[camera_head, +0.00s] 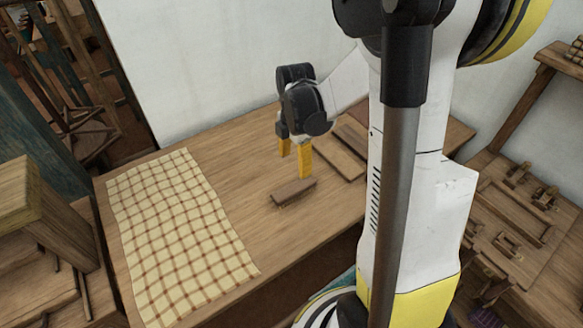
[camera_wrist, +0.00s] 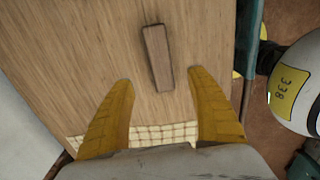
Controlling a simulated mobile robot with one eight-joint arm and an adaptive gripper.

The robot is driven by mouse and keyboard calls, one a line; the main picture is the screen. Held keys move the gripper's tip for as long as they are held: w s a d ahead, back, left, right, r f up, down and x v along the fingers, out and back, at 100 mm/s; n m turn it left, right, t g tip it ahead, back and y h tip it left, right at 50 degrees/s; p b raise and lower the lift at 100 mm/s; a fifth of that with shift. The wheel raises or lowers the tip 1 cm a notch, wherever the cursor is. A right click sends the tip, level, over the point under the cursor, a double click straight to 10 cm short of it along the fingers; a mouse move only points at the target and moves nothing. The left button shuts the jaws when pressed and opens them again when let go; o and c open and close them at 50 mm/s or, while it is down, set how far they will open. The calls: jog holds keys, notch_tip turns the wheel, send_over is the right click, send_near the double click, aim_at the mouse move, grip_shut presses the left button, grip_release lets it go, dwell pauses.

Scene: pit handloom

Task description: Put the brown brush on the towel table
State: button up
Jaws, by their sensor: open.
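The brown brush (camera_head: 294,192) is a small, dark wooden block lying on the wooden table, to the right of a checked cream towel (camera_head: 180,235). In the wrist view the brush (camera_wrist: 158,57) lies beyond the fingertips, roughly in line with the gap between them. My gripper (camera_head: 294,164) is open and empty, with yellow fingers pointing down above the table, close to the brush. In the wrist view the two fingers of my gripper (camera_wrist: 159,75) are spread apart. The towel (camera_wrist: 150,134) shows partly between the fingers. The table (camera_head: 250,225) carries both towel and brush.
Flat wooden boards (camera_head: 335,155) lie on the table behind and right of the brush. A white wall (camera_head: 200,60) stands behind the table. A wooden frame (camera_head: 45,215) is at the left. Another wooden bench with fittings (camera_head: 520,215) is at the right.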

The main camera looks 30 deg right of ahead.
jog(key=s+a+r+m+t, duration=0.7)
jog(key=s+a+r+m, duration=0.3)
jog(key=m, duration=0.8)
jog(key=shift+s+a+r, duration=0.4)
jog(key=shift+a+r, duration=1.3)
jog(key=shift+r, duration=0.7)
